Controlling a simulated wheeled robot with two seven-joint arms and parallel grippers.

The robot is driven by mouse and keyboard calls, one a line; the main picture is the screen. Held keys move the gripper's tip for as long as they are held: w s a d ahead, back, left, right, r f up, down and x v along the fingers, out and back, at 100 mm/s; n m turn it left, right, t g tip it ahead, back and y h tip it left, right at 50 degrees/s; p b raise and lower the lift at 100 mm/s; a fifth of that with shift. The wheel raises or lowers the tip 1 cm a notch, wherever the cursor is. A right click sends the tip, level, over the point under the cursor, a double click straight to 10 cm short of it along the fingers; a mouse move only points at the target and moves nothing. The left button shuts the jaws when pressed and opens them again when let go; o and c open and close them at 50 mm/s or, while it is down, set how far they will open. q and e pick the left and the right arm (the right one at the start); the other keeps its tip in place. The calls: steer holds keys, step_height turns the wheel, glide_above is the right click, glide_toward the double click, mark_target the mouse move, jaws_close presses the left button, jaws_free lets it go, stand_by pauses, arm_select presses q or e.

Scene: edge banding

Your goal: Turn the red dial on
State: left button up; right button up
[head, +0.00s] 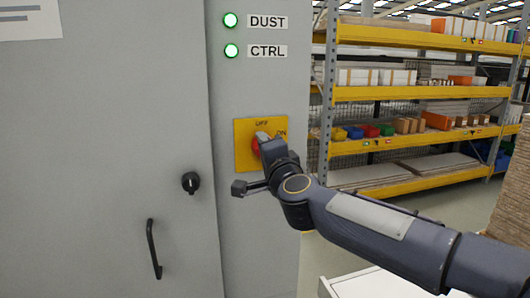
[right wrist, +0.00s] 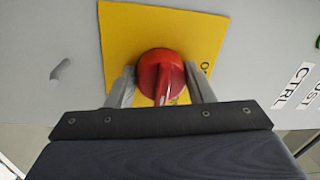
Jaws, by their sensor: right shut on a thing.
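The red dial (head: 256,144) sits on a yellow plate (head: 241,160) on the grey cabinet, with OFF printed above it and ON to its upper right. In the right wrist view the dial (right wrist: 158,66) is round with a raised grip bar. My right gripper (head: 263,139) is at the dial and hides much of it in the head view. In the right wrist view its fingers (right wrist: 162,88) stand on both sides of the dial, shut on it. I cannot tell exactly which mark the bar points to. My left gripper is not in view.
Two green lamps, DUST (head: 231,20) and CTRL (head: 231,51), are lit above the plate. A black knob (head: 191,183) and a black door handle (head: 154,249) stick out at the left. Yellow shelving (head: 420,93) stands behind at the right.

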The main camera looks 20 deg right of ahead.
stand_by(0.3)
steer(key=o, duration=1)
steer(key=shift+c, duration=0.2)
steer(key=s, duration=0.7)
steer(key=shift+s+f, duration=0.35)
steer(key=shift+s, duration=0.05)
steer(key=shift+d, duration=0.15)
